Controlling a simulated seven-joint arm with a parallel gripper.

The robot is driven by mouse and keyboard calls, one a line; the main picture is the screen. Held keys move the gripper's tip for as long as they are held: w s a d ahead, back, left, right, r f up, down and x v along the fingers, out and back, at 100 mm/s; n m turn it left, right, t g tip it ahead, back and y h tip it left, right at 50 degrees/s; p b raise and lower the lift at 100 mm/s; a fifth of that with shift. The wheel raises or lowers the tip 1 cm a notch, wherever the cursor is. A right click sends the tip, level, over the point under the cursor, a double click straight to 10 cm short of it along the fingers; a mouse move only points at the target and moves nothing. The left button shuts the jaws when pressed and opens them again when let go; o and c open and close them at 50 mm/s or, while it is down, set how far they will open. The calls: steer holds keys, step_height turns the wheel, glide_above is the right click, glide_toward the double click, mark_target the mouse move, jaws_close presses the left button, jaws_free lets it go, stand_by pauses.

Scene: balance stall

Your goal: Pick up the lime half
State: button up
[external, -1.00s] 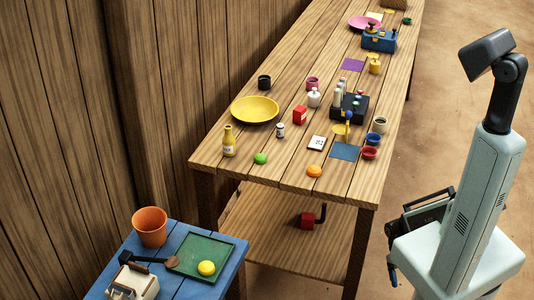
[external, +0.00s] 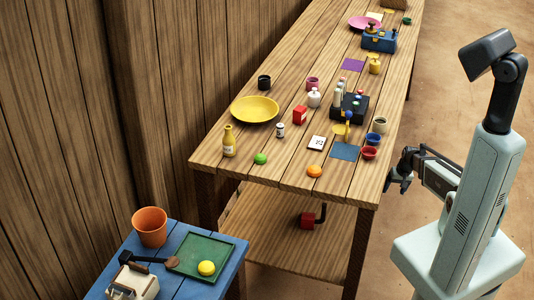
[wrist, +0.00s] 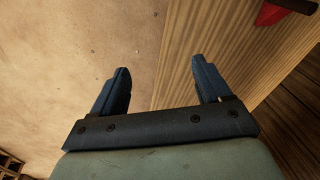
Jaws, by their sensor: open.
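The lime half (external: 261,158) looks like a small bright green dome. It sits near the front edge of the long wooden table (external: 228,162), in the external view. My gripper (external: 393,184) is off the table's right side, well to the right of the lime half and apart from it. In the wrist view my gripper (wrist: 160,82) has its two dark fingers spread, with nothing between them. The lime half does not show in the wrist view.
A yellow bottle (external: 229,142) stands left of the lime half, and an orange piece (external: 314,171) lies to its right. Bowls, a blue square (external: 345,152) and a black caddy (external: 347,112) lie farther right and back. A red block (external: 307,219) is on the lower shelf.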

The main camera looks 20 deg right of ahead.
steer(key=w+d+r+m+t+h, duration=0.1)
steer(key=w+d+r+m+t, duration=0.1)
steer(key=w+d+r, duration=0.65)
steer(key=w+d+r+m+t+h, duration=0.1)
steer(key=w+d+r+t+h, duration=0.15)
steer(key=d+r, duration=0.95)
step_height(320, 180, up, 5)
steer(key=w+d+m+t+y, duration=0.1)
steer(key=w+y, duration=0.1)
steer(key=w, duration=0.1)
step_height(320, 180, up, 17)
steer(key=m+g, duration=0.1)
steer(key=g, duration=0.7)
glide_above(260, 156)
steer(key=shift+t, duration=0.25)
step_height(260, 156, down, 13)
steer(key=shift+f, duration=0.2)
